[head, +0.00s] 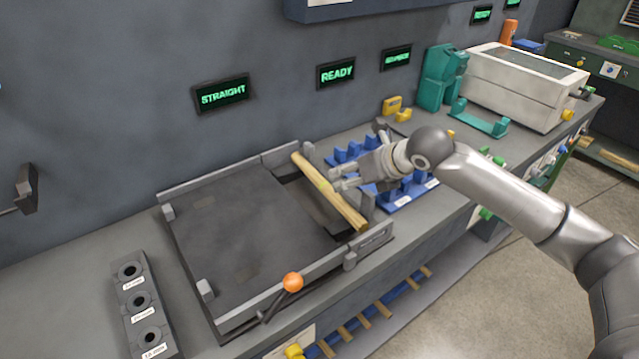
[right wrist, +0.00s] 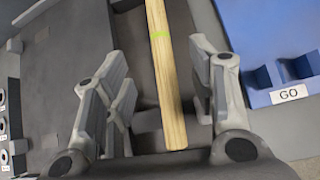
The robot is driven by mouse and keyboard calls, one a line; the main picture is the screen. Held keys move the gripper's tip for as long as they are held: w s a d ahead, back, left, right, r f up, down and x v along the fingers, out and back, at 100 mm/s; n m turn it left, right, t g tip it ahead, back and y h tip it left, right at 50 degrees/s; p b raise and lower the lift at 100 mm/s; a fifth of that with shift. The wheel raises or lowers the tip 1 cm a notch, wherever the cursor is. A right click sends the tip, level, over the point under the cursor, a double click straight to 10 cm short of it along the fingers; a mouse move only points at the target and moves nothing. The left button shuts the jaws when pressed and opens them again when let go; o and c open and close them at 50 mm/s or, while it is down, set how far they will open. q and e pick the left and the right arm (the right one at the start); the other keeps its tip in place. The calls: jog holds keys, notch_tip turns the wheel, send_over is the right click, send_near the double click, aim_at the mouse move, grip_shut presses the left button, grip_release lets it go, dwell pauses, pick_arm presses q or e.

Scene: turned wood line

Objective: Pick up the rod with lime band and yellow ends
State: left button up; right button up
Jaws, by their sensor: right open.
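The rod (head: 348,211) is pale wood with a lime band near its middle and yellowish ends. It lies slanting across the right end of the grey tray-like fixture (head: 240,230), over a dark recess. My right gripper (head: 337,180) is beside the rod near the lime band in the head view. In the right wrist view the rod (right wrist: 167,80) runs between the open fingers of the right gripper (right wrist: 160,95), with a gap on both sides. The lime band shows toward the top there. My left gripper is not in view.
Blue notched racks (head: 355,150) stand right of the fixture, behind and below my right gripper. An orange-knobbed lever (head: 292,283) is at the fixture's front edge. A dark block with several holes (head: 140,303) is at the left. A white machine (head: 520,85) stands at the back right.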

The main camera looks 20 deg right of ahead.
aim_at(328, 185)
jog(key=p+x, duration=0.1)
jog(key=x, duration=1)
jog(key=shift+s+f, duration=0.1)
grip_shut()
